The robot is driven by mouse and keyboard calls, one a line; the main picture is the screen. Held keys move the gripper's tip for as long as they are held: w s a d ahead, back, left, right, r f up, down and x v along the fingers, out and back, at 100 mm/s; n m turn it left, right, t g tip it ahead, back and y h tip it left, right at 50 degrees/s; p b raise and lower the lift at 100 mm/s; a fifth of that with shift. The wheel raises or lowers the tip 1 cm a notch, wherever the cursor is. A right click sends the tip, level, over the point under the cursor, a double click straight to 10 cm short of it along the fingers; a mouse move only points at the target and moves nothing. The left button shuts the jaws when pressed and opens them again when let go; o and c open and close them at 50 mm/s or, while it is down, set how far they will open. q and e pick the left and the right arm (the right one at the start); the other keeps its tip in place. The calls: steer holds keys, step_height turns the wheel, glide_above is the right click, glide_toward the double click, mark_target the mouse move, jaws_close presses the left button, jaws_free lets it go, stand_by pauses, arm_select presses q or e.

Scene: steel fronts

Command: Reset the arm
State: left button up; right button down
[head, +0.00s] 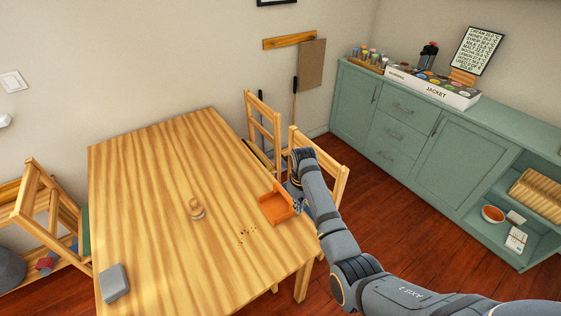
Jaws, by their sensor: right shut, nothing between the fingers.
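My right arm reaches in from the lower right, over the table's right edge. My right gripper (296,198) is small and partly hidden behind my own arm. It is shut and empty, close beside an orange dustpan-like tray (276,206). I cannot tell whether it touches the tray. My left gripper is not in view.
The wooden table (150,190) also bears a small wooden object (197,209), dark crumbs (247,236) and a grey block (115,282). Chairs (262,125) stand at its far right side. A green cabinet (400,130) lines the right wall. Much of the table's left is clear.

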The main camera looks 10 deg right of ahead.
steer(key=s+d+f+m+t, duration=0.1)
steer(key=s+d+f, duration=0.1)
steer(key=s, duration=0.3)
steer(key=s+d+f, duration=0.2)
steer(key=s, duration=0.3)
steer(key=s+r+m+t, duration=0.1)
steer(key=s+r, duration=0.3)
steer(key=s, duration=0.3)
steer(key=s+r+t, duration=0.2)
steer(key=s+r, duration=0.1)
steer(key=s, duration=0.5)
steer(key=s+d+f+g, duration=0.1)
steer(key=d+f, duration=0.1)
steer(key=f, duration=1.1)
steer(key=s+d+f+g, duration=0.1)
steer(key=s+d+f, duration=0.1)
steer(key=f, duration=1.2)
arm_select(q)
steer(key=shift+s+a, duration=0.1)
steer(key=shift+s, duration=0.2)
arm_select(e)
steer(key=s+f, duration=1.5)
steer(key=s, duration=0.2)
steer(key=shift+s+d+f+m+g+h, duration=0.25)
steer(key=shift+s+d+m+g+h, duration=0.05)
steer(key=shift+s+m+g+h, duration=0.1)
